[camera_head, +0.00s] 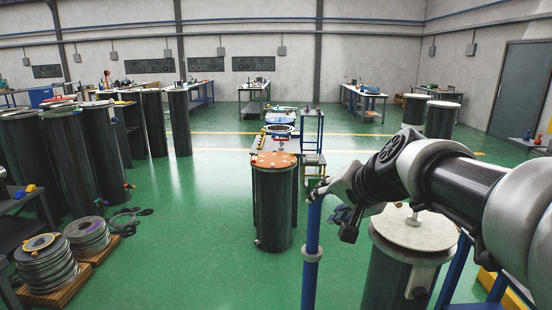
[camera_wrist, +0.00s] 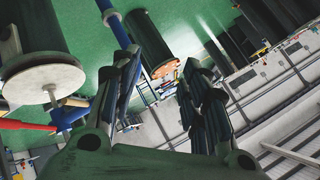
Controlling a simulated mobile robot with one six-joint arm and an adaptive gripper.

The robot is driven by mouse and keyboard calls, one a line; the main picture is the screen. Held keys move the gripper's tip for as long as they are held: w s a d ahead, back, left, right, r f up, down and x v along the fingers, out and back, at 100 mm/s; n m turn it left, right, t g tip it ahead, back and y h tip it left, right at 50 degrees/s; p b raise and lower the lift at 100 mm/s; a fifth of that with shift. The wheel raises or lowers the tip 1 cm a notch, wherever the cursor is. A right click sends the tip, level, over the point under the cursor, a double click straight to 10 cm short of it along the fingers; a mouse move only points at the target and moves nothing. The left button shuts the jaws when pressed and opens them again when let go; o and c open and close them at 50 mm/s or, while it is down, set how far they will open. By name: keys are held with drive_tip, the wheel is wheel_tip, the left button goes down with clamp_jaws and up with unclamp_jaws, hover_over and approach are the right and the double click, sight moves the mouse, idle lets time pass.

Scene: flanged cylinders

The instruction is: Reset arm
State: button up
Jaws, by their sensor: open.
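My gripper (camera_head: 331,211) is at the end of my arm, which reaches in from the right in the head view. It is open and empty, beside the top of a blue post and up and left of a white-topped cylinder (camera_head: 410,232). In the wrist view its two dark fingers (camera_wrist: 163,62) stand apart with nothing held between them. An orange-topped dark cylinder (camera_head: 274,205) stands left of the gripper in the head view. It also shows beyond the fingers in the wrist view (camera_wrist: 172,68). The white-topped cylinder, with a small knob on top, is at the wrist view's left (camera_wrist: 32,86).
A blue post (camera_head: 312,255) stands just below the gripper. Several dark cylinders (camera_head: 105,155) stand at left, near stacked flange rings (camera_head: 47,265) on pallets. Workbenches (camera_head: 254,93) line the back wall. Green floor (camera_head: 190,235) is clear at centre left.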

drive_tip(key=s+d+f+n+g+h, duration=0.1)
drive_tip(key=s+f, duration=0.3)
drive_tip(key=s, duration=0.6)
drive_tip(key=s+d+f+n+g+h, duration=0.1)
drive_tip(key=s+f, duration=0.4)
drive_tip(key=s, duration=0.6)
drive_tip(key=s+d+f+n+g+h, duration=0.1)
drive_tip(key=s+f+n, duration=0.3)
drive_tip(key=s, duration=0.6)
drive_tip(key=shift+s+f+n+g, duration=0.2)
drive_tip(key=shift+f+n+g, duration=0.1)
drive_tip(key=shift+f+g, duration=0.55)
drive_tip(key=shift+r, duration=0.1)
drive_tip(key=shift+c, duration=0.5)
drive_tip(key=shift+c, duration=0.4)
drive_tip(key=shift+d, duration=0.15)
